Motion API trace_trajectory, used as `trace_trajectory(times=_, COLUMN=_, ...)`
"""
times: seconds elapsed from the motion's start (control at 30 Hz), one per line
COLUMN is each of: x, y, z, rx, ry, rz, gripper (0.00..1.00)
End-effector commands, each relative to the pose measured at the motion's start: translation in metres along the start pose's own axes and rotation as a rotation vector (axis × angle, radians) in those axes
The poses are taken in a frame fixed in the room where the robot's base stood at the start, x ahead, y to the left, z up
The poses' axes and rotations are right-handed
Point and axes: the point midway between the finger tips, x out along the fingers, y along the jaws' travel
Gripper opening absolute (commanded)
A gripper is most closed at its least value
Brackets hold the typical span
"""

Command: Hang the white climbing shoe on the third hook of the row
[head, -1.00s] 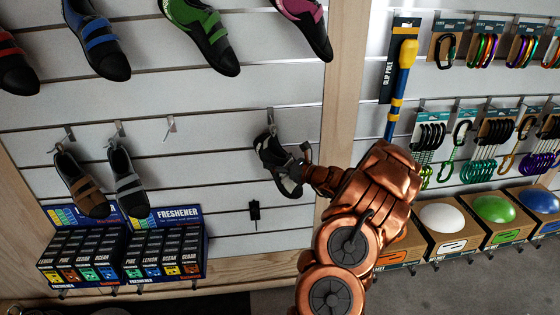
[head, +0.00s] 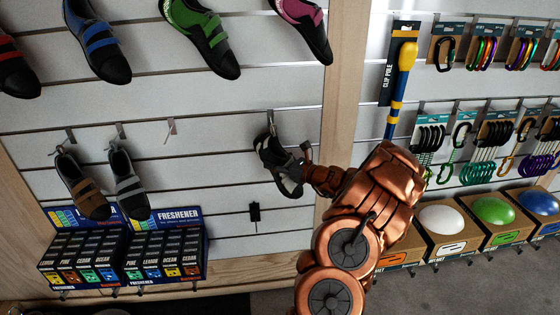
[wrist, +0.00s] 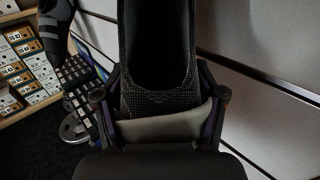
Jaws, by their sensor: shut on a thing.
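The white climbing shoe, looking black and off-white here (head: 268,152), is at the right of the lower shoe row. My gripper (head: 301,168) is shut on it from the right; the wrist view shows the fingers (wrist: 160,112) on both sides of the shoe's pale heel area (wrist: 165,128). The shoe's top is just below a hook (head: 270,116); I cannot tell if its loop is on that hook. Further left, the third hook (head: 170,127) is bare. The first two hooks hold a brown shoe (head: 85,188) and a grey shoe (head: 128,183).
Blue, green and pink shoes hang above, including the green one (head: 205,40). Freshener boxes (head: 125,255) stand below left. A small black item (head: 254,212) is on the wall below the held shoe. A clip pole (head: 400,85) hangs at right. The slats around the third hook are clear.

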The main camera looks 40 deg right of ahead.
Motion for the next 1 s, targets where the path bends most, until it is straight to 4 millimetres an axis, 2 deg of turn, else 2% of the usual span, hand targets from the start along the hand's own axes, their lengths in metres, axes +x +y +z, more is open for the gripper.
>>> trace_trajectory(times=0.27, x=-0.002, y=0.002, z=0.001, rx=0.0, ry=-0.002, rz=-0.001, gripper=0.25)
trace_trajectory(times=1.0, x=-0.022, y=0.022, z=0.003, rx=-0.001, ry=-0.001, rz=-0.002, gripper=0.25)
